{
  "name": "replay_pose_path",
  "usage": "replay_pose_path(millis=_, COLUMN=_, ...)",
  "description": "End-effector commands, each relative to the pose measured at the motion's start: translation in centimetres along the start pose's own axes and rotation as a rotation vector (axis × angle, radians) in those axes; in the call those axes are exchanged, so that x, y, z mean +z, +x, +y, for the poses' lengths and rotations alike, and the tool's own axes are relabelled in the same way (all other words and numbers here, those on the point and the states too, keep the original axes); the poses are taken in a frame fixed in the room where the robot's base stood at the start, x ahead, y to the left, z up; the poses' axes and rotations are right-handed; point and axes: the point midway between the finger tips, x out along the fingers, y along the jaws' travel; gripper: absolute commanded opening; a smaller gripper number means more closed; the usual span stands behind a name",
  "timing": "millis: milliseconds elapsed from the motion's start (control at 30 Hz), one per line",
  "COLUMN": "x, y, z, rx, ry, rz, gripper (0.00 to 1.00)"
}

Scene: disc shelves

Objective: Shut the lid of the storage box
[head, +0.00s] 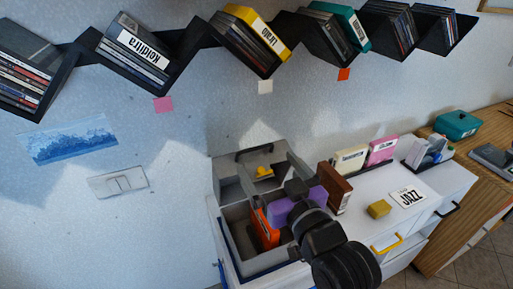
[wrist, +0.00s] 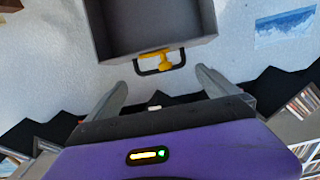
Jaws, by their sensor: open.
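The grey storage box (head: 231,238) stands on the white cabinet in the head view, with an orange case inside it. Its grey lid (head: 228,180) is open, raised at the back against the wall side. In the wrist view the lid (wrist: 112,45) shows at the top, with a black handle and yellow latch (wrist: 165,60) at its edge. My gripper (wrist: 160,78) is open and empty, its two fingers pointing toward the lid edge, with the handle seen between and beyond the tips. In the head view my purple gripper (head: 290,209) is over the box and hides part of it.
A brown case (head: 337,190), a cream case (head: 350,160) and a pink case (head: 382,150) stand right of the box. A yellow block (head: 379,208) and a JAZZ card (head: 408,197) lie on the cabinet top. Zigzag disc shelves (head: 200,38) hang on the wall above.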

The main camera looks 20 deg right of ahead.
Motion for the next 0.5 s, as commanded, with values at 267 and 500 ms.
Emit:
replay_pose_path(millis=267, x=-0.4, y=4.1, z=0.0, rx=0.0, ry=0.001, rz=0.003, gripper=0.98)
replay_pose_path(millis=500, x=-0.3, y=6.7, z=0.0, rx=0.0, ry=0.0, rz=0.004, gripper=0.98)
